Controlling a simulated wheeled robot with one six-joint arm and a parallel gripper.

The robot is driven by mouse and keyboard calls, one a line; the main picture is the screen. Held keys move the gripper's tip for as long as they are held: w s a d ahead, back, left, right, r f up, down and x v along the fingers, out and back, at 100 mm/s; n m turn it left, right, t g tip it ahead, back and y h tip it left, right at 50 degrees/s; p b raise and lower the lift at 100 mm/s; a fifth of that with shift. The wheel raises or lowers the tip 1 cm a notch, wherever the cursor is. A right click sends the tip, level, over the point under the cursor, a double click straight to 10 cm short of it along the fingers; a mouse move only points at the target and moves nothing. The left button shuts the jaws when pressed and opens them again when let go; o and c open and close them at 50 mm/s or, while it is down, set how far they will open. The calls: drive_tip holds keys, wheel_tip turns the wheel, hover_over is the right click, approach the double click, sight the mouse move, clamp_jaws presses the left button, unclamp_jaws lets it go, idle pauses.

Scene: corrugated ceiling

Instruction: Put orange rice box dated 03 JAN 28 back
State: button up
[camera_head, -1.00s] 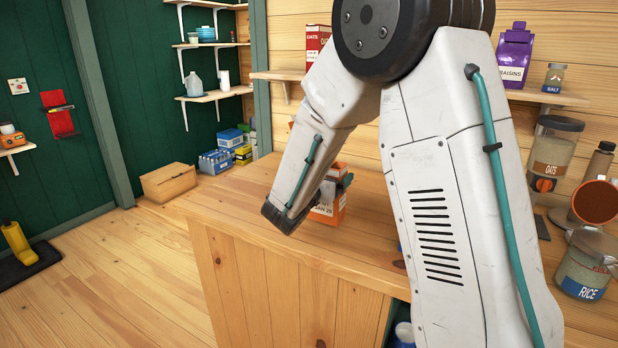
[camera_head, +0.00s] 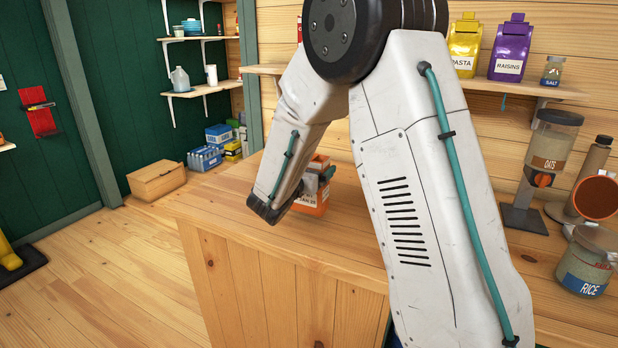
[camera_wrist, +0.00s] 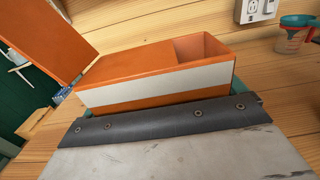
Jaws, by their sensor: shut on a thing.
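An orange box with a white band (camera_head: 312,203) is in the head view, on or just above the wooden counter (camera_head: 240,195).
A shelf (camera_head: 530,85) holds a yellow pasta bag (camera_head: 465,45), a purple raisins bag (camera_head: 509,48) and a salt jar (camera_head: 553,70). An oats dispenser (camera_head: 548,160) and a rice jar (camera_head: 585,268) stand on the counter's right. A cardboard box (camera_head: 156,181) sits on the floor at left.

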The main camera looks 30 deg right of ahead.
sight(317, 204)
drive_tip(key=shift+d+f, duration=0.1)
drive_tip(key=shift+f, duration=1.5)
drive_tip(key=o, duration=0.9)
